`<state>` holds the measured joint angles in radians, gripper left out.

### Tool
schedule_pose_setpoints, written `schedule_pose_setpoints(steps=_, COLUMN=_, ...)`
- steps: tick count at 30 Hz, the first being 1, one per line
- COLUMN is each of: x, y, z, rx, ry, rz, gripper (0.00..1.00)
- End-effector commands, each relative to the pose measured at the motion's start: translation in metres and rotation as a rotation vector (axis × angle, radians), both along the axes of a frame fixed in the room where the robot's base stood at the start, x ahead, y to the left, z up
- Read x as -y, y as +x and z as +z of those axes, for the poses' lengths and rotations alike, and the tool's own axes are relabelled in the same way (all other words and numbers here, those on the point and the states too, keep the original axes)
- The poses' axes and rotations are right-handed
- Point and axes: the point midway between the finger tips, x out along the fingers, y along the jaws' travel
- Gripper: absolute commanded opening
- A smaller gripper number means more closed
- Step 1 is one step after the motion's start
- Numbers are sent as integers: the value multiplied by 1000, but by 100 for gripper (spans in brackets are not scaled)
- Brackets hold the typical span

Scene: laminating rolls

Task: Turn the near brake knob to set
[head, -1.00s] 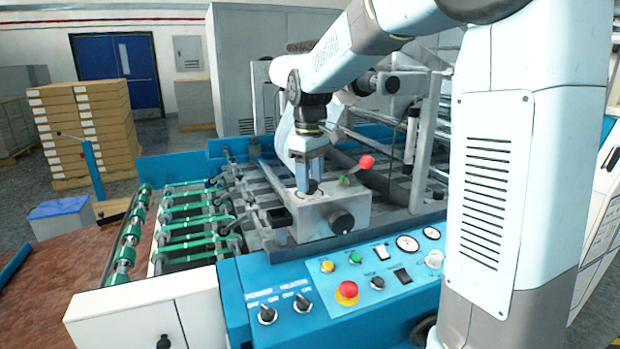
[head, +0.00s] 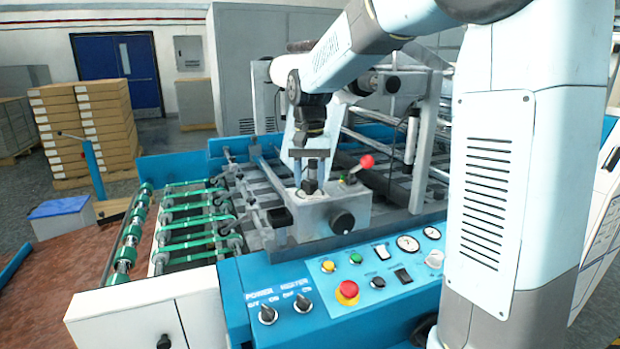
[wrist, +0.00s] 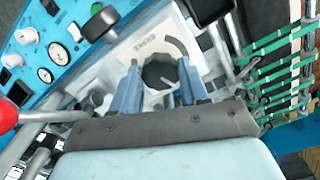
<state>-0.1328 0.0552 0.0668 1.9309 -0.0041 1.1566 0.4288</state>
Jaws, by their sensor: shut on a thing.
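The near brake knob (wrist: 160,72) is a dark, many-sided knob on top of a grey box (head: 322,218) on the machine. My gripper (head: 309,187) points straight down onto the box top and largely hides the knob in the head view. In the wrist view my gripper (wrist: 158,85) has one blue finger on each side of the knob and is shut on it. A curved dark mark and small lettering show on the plate beside the knob; I cannot read the lettering surely.
A red-ball lever (head: 367,161) stands close behind the gripper to the right. A black round knob (head: 343,222) sticks out of the box's front. A blue control panel (head: 330,285) with a red button (head: 347,291) lies in front. Green-belted rollers (head: 190,222) lie left.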

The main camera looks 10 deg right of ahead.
Motion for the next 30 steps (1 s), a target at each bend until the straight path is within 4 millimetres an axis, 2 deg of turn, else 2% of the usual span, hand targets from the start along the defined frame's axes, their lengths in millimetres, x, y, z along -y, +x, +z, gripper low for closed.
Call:
schedule_pose_setpoints(steps=15, x=-1, y=2, z=2, rx=8, ry=2, rz=-417, gripper=14)
schedule_pose_setpoints(steps=30, x=-1, y=3, z=2, rx=8, ry=3, rz=-560, gripper=14)
